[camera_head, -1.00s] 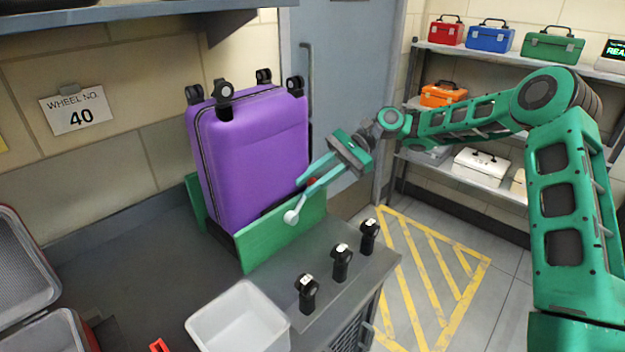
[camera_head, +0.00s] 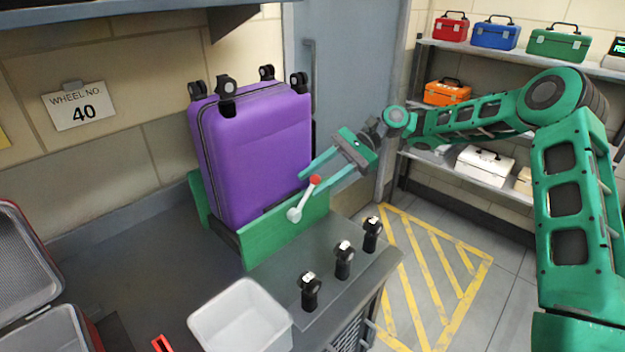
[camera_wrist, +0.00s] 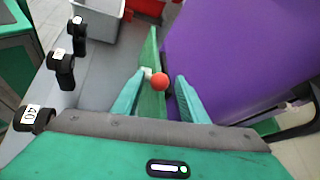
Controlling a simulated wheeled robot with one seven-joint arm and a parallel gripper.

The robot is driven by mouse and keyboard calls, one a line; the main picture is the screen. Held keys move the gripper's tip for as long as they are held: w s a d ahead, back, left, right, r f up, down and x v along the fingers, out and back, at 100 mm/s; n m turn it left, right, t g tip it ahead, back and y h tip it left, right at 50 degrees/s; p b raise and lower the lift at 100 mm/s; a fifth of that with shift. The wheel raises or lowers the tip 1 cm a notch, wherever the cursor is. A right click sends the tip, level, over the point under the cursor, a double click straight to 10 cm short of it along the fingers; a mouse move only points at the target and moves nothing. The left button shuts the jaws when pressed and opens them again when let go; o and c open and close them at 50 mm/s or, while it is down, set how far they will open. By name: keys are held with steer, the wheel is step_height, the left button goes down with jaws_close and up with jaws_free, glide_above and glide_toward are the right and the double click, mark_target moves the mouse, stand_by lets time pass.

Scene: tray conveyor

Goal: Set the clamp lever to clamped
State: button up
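The clamp lever (camera_head: 302,200) is a pale arm with a red knob (camera_head: 315,180), mounted on the front green plate of the clamp (camera_head: 270,232). It slants up and to the right from its pivot. A purple suitcase (camera_head: 258,150) stands upside down in the green clamp, its black wheels upward. My gripper (camera_head: 318,178) is open, with the red knob near its fingertips. In the wrist view the red knob (camera_wrist: 160,81) lies between the two green fingers (camera_wrist: 160,95), with gaps on both sides.
Three black wheels (camera_head: 343,260) with white labels stand along the bench's right edge. A white bin (camera_head: 240,318) sits at the front. An open case (camera_head: 30,280) lies at the left. Toolboxes (camera_head: 495,34) stand on shelves behind my arm.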

steer(key=v, duration=1.1)
steer(key=s+d+f+n+t+h, duration=0.1)
steer(key=s+d+f+t+h, duration=0.15)
steer(key=s+f+h, duration=0.4)
steer(key=s+d+r+t+h, duration=0.1)
steer(key=s+d+r+h, duration=0.1)
steer(key=s+d, duration=0.7)
steer(key=s+d+r+t+h, duration=0.1)
steer(key=s+d+r+h, duration=0.1)
steer(key=s+d, duration=0.7)
steer(key=s+d+t, duration=0.1)
steer(key=s+d, duration=0.4)
steer(key=s, duration=0.3)
steer(key=s+d+f+n+t, duration=0.1)
steer(key=s+d, duration=0.5)
steer(key=s, duration=0.3)
steer(key=shift+d+h, duration=0.35)
